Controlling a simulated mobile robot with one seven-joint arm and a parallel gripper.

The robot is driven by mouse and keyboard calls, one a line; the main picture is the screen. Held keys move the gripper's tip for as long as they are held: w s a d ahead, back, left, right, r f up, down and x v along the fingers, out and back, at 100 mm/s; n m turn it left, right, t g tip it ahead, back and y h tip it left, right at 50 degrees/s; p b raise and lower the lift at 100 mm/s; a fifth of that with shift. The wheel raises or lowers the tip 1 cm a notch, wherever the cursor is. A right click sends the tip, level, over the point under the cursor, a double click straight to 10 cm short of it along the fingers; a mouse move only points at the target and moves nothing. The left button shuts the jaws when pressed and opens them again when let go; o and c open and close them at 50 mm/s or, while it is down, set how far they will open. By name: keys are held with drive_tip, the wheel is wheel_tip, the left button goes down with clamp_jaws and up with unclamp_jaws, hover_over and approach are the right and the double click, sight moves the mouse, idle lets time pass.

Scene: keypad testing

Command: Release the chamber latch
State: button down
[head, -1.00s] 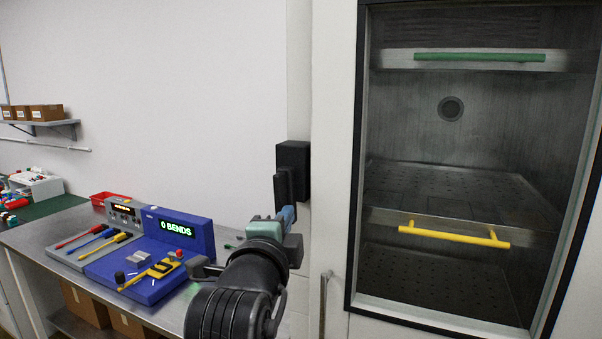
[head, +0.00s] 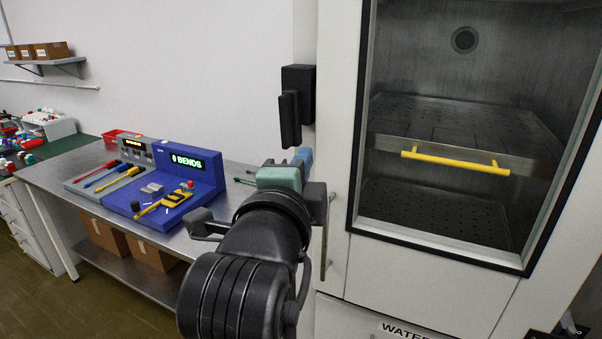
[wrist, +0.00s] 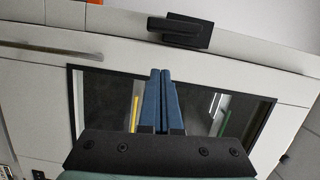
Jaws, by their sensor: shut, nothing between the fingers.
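The chamber (head: 338,200) has a large glass window and fills the right of the head view. Its black latch (head: 291,118) sits on the upper left edge of the front, with the lever hanging down. In the wrist view the latch (wrist: 183,30) is at the top, beyond the fingertips. My gripper (head: 303,157) has blue fingers pressed together with nothing between them. It is just below the latch in the head view, and the wrist view shows a gap between fingertips (wrist: 161,74) and latch. The depth between them is hard to judge.
Inside the chamber is a shelf with a yellow handle (head: 455,161). A steel bench (head: 60,170) at left carries a blue console (head: 190,165), tools and a red tray (head: 117,136). A vertical bar handle (head: 327,235) is right of my arm. Boxes stand below the bench.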

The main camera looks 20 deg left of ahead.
drive_tip(key=shift+v, duration=1.05)
drive_tip(key=shift+d, duration=0.1)
